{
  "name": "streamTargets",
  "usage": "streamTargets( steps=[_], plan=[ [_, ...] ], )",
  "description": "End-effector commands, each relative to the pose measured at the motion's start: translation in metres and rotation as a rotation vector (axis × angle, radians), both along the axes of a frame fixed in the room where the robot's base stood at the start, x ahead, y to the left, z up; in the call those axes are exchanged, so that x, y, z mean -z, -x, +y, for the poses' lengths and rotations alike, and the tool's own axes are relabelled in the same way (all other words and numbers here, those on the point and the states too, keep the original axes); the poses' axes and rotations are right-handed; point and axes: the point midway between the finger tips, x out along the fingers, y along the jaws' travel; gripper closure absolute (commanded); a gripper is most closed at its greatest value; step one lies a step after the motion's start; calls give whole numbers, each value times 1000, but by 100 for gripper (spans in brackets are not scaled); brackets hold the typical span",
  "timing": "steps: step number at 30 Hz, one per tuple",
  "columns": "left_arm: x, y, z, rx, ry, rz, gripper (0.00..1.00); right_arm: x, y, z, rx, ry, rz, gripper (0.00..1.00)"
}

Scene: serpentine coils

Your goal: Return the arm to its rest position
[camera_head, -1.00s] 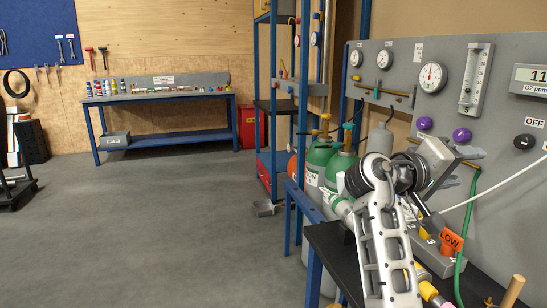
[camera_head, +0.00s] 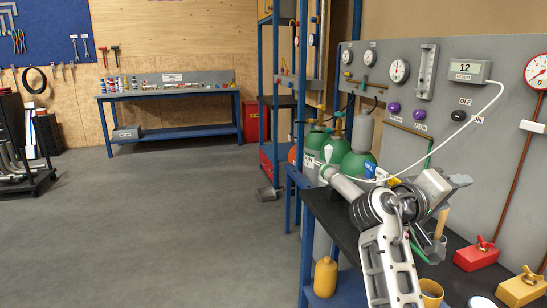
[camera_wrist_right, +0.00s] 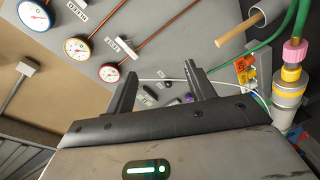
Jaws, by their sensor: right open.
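My right arm (camera_head: 388,250) reaches up from the bottom right of the head view, bent over the bench. Its gripper (camera_head: 460,181) is in front of the grey gauge panel (camera_head: 450,100), clear of it. In the right wrist view the two dark fingers of the gripper (camera_wrist_right: 160,85) stand wide apart, with nothing held between them. The panel's knobs and a white tube show beyond the fingers. My left gripper is not in view.
The black bench (camera_head: 345,238) under my right arm carries a red block (camera_head: 477,254), a yellow block (camera_head: 520,289) and a yellow cup (camera_head: 431,292). Green cylinders (camera_head: 358,165) stand behind. A white tube (camera_head: 480,108) hangs from the meter (camera_head: 468,71).

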Motion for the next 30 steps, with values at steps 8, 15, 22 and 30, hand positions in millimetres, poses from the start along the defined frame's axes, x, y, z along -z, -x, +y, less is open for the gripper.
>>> streamTargets(
  steps=[8,15,22,30],
  plan=[
    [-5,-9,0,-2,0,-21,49,95,-4,13,-226,-90,49,46],
    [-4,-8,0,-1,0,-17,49,228,35,55,-540,-333,87,46],
    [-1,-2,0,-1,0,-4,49,334,143,125,-785,-785,60,46],
    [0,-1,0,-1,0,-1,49,362,246,176,-817,-1214,-30,46]
  ],
)
